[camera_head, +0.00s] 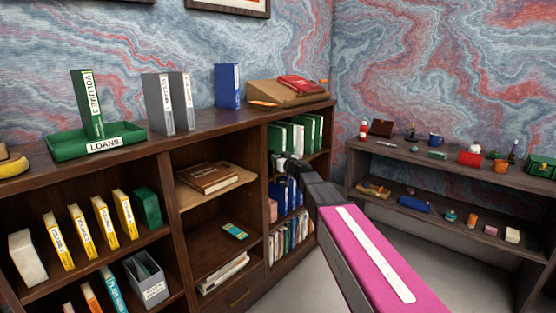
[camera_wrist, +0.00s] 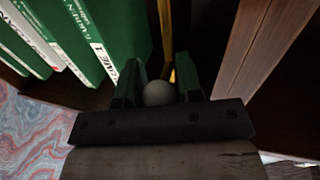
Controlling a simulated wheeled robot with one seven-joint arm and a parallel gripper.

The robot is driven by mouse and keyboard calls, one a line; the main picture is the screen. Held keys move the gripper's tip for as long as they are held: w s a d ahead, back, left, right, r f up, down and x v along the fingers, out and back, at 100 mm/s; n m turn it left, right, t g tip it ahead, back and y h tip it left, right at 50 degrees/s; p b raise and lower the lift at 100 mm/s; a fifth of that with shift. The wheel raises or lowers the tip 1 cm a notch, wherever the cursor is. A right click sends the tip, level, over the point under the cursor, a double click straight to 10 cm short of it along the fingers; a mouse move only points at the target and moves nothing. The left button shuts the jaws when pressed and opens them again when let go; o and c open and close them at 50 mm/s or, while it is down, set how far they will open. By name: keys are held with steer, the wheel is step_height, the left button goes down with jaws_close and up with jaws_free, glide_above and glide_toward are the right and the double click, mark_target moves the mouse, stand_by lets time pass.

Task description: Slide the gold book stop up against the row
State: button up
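A row of green books stands on the upper right shelf of the bookcase in the head view (camera_head: 305,132) and at the left in the wrist view (camera_wrist: 75,35). My gripper (camera_head: 283,165) reaches into this bay, close to the books. In the wrist view its two dark fingers (camera_wrist: 160,80) stand apart, just right of the nearest green book. A thin gold upright edge, likely the gold book stop (camera_wrist: 167,45), shows beyond and between them. A round grey knob (camera_wrist: 158,93) fills the gap between the fingers. Whether they press on it is unclear. The stop is hidden in the head view.
A wooden upright (camera_wrist: 262,45) of the bookcase is close on the right of my gripper. Blue binders (camera_head: 285,193) stand on the shelf below. A wooden slope with red books (camera_head: 299,84) stands on top. A second low shelf unit (camera_head: 450,165) stands at the right.

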jaws_close()
steer(key=w+d, duration=1.1)
steer(key=w, duration=0.3)
steer(key=w+d, duration=1.2)
steer(key=w, duration=0.3)
steer(key=shift+w, duration=0.15)
steer(key=o, duration=0.7)
jaws_free()
steer(key=shift+o, duration=0.2)
steer(key=v, duration=1)
steer(key=shift+s+d, duration=0.15)
steer(key=shift+s, duration=0.2)
